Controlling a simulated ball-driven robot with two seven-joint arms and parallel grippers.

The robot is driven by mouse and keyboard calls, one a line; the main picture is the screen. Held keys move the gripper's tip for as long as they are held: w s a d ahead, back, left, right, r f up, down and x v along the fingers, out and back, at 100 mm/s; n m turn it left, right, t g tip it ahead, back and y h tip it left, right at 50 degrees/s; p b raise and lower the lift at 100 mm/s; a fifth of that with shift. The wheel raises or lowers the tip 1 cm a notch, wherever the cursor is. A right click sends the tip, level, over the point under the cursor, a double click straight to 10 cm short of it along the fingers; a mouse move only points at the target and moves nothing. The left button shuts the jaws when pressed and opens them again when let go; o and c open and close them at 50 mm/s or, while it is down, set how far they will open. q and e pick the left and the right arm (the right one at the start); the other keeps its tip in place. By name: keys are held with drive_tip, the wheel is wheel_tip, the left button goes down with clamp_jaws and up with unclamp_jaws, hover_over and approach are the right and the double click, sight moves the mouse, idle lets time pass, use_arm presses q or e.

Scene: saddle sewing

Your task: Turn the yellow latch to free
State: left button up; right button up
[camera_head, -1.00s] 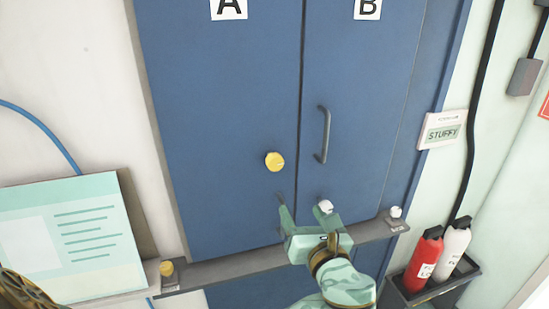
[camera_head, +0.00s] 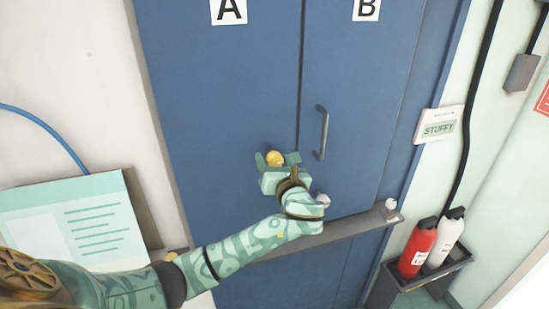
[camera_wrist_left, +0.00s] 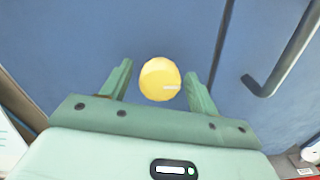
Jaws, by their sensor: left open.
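The yellow latch (camera_head: 275,157) is a round knob on blue door A, near the seam with door B. My left gripper (camera_head: 277,160) is at it, its arm reaching in from the left. In the left wrist view the latch (camera_wrist_left: 160,79) shows as a yellow disc with a short pale mark right of its middle. My left gripper (camera_wrist_left: 160,84) is open there, one finger on each side of the disc, with a gap visible on both sides. I cannot tell how deep the fingers reach around it. My right gripper is not in view.
Door B has a grey vertical handle (camera_head: 322,133) right of the latch. A grey bar (camera_head: 345,229) crosses the doors below, with a white knob (camera_head: 391,205) at its right end. Another white knob (camera_head: 322,199) is partly behind my arm. Red and white bottles (camera_head: 418,248) stand lower right.

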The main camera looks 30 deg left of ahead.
use_arm(q)
drive_tip(key=shift+a, duration=0.15)
drive_tip(key=c, duration=1)
drive_tip(key=shift+o, duration=0.2)
